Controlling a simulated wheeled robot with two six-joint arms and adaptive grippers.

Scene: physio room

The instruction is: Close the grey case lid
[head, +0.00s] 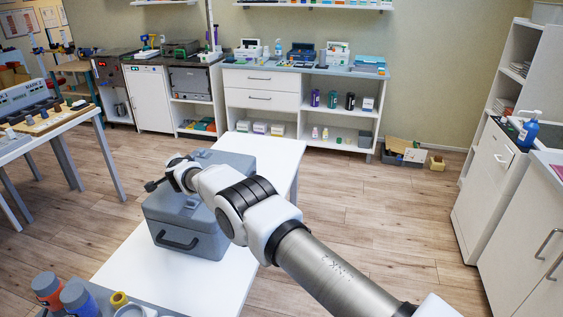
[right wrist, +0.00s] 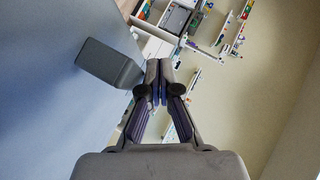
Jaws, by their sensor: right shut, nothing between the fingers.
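The grey case (head: 205,243) stands on the white table, with a dark handle on its front. Its lid (head: 232,160) lies over the box, largely behind my right arm; I cannot tell whether a gap is left at the seam. My right gripper (head: 151,186) is at the left side of the lid, shut and empty. In the right wrist view my shut fingers (right wrist: 158,82) are beside a broad grey-blue surface, seemingly the lid (right wrist: 50,110), with a grey block standing out from it near the fingertips. Contact cannot be made out. My left gripper is not in view.
The white table (head: 130,262) has free room behind and in front of the case. Bottles and jars (head: 75,296) stand at the near left. A side table (head: 50,126) with small items is at the left, and cabinets (head: 262,92) line the back wall.

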